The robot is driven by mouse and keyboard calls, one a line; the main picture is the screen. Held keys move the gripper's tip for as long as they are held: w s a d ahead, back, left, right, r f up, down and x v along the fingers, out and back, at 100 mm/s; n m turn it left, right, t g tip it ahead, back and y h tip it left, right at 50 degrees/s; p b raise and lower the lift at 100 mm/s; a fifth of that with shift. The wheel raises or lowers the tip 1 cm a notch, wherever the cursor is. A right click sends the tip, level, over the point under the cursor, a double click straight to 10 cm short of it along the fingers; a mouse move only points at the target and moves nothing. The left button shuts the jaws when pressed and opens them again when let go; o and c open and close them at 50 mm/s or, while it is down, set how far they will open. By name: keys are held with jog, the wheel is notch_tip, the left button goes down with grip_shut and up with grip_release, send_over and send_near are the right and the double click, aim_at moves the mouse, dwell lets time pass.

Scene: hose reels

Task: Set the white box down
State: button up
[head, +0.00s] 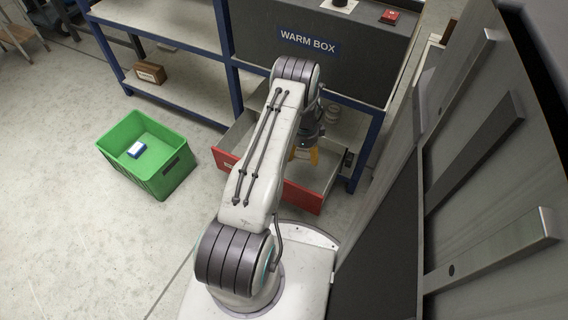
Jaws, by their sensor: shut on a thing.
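My gripper (308,138) is over the open red-fronted drawer (303,197), partly hidden behind my arm. A small yellow-orange thing (314,156) shows right at its fingertips, and the gripper is shut on it. Its full shape is hidden, and I cannot tell whether it touches the drawer floor. I see no plainly white box at the gripper. A small white and blue box (136,149) lies inside the green crate (165,182) on the floor at left, well apart from my gripper.
The drawer sits under a grey cabinet marked WARM BOX (345,58), in a blue-framed bench. Clear round items (332,114) are at the drawer's back. A brown box (150,73) is on the lower shelf. Grey panels (480,150) stand close at right.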

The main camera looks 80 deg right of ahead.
aim_at(301, 182)
jog(key=f+m+b, duration=0.1)
jog(key=f, duration=0.3)
jog(key=f+m+b, duration=0.1)
jog(key=f+b, duration=0.1)
jog(key=f, duration=0.3)
jog(key=f+m+b, duration=0.1)
jog(key=f+b, duration=0.1)
jog(key=f, duration=0.2)
jog(key=shift+d+f, duration=0.2)
jog(key=shift+d, duration=0.2)
jog(key=shift+f+b, duration=1.05)
jog(key=shift+f, duration=1.15)
jog(key=shift+f, duration=0.15)
jog(key=o, duration=1.2)
jog(key=shift+o, duration=0.2)
notch_tip(301, 182, up, 12)
jog(key=p, duration=0.4)
jog(key=shift+p, duration=0.35)
jog(key=shift+d, duration=0.1)
